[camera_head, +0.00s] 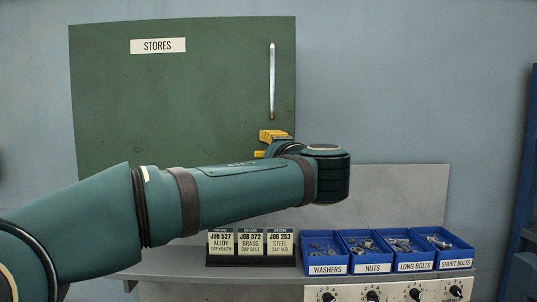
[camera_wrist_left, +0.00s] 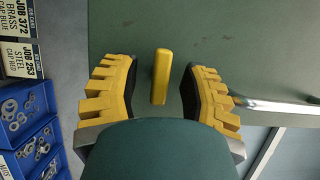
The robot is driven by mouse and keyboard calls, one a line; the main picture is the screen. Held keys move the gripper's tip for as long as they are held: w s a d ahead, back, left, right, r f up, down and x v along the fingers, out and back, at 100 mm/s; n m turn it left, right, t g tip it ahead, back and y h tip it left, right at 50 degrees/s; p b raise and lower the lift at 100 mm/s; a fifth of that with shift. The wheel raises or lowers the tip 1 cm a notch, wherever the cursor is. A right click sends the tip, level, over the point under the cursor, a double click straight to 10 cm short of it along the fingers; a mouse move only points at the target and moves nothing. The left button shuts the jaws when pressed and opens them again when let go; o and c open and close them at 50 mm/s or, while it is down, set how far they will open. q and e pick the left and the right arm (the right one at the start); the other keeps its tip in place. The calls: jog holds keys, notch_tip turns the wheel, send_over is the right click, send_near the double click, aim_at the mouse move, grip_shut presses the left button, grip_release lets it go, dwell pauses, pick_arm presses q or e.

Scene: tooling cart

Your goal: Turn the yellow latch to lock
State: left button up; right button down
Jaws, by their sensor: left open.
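The yellow latch (camera_wrist_left: 161,76) is a short yellow bar on the green cabinet door (camera_wrist_left: 215,35). In the left wrist view it lies crosswise to the door's silver handle (camera_wrist_left: 280,106). My left gripper (camera_wrist_left: 160,84) is open, with one ridged yellow finger on each side of the latch and a visible gap on both sides. In the head view my left gripper (camera_head: 273,139) is at the door's lower right, below the handle (camera_head: 272,80), mostly hidden by my left arm. I cannot clearly tell the latch from the yellow fingers there. My right gripper is out of view.
A grey shelf (camera_head: 165,268) below the door holds job cards (camera_head: 251,243) and blue bins of washers (camera_head: 326,254), nuts (camera_head: 371,252) and bolts (camera_head: 408,251). A panel with black knobs (camera_head: 415,294) is under the bins. Bare wall lies right of the door.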

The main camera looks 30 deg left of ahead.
pick_arm(q)
jog(key=v, duration=1.2)
dwell(0.3)
